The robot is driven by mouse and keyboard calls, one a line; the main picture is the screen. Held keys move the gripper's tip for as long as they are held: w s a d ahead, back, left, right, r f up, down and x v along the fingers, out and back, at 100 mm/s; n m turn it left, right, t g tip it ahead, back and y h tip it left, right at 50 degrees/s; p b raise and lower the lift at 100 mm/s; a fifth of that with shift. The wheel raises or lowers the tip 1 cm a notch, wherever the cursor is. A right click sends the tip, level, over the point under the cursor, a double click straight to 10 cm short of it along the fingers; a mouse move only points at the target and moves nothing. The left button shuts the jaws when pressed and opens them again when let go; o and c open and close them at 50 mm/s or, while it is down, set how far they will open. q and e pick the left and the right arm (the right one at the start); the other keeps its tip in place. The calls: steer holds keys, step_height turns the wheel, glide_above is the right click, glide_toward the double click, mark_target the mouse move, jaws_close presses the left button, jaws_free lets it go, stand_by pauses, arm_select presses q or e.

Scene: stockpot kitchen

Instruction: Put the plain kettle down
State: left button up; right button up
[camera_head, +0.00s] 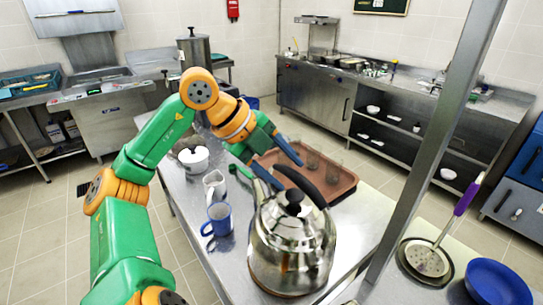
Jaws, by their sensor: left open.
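The plain kettle (291,250) is shiny steel with a black lid knob and a black arched handle (309,188). It stands upright on the steel table (186,228), near the front; its base appears to rest on the surface. My left gripper (288,175) has blue fingers and is open. It is at the far side of the kettle, with its fingertips close to the handle's upper end. I cannot tell whether the handle lies between the fingers or whether they touch it. My right gripper is not in view.
A brown tray (343,185) with several glasses lies behind the kettle. A blue mug (219,219), a white jug (214,185) and a white pot (193,158) stand to the left. A metal post (437,130), a skimmer (427,258) and a blue plate (498,283) are at the right.

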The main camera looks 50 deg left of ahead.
arm_select(q)
steer(key=v, duration=1)
steer(key=shift+r, duration=0.15)
steer(key=shift+s, duration=0.1)
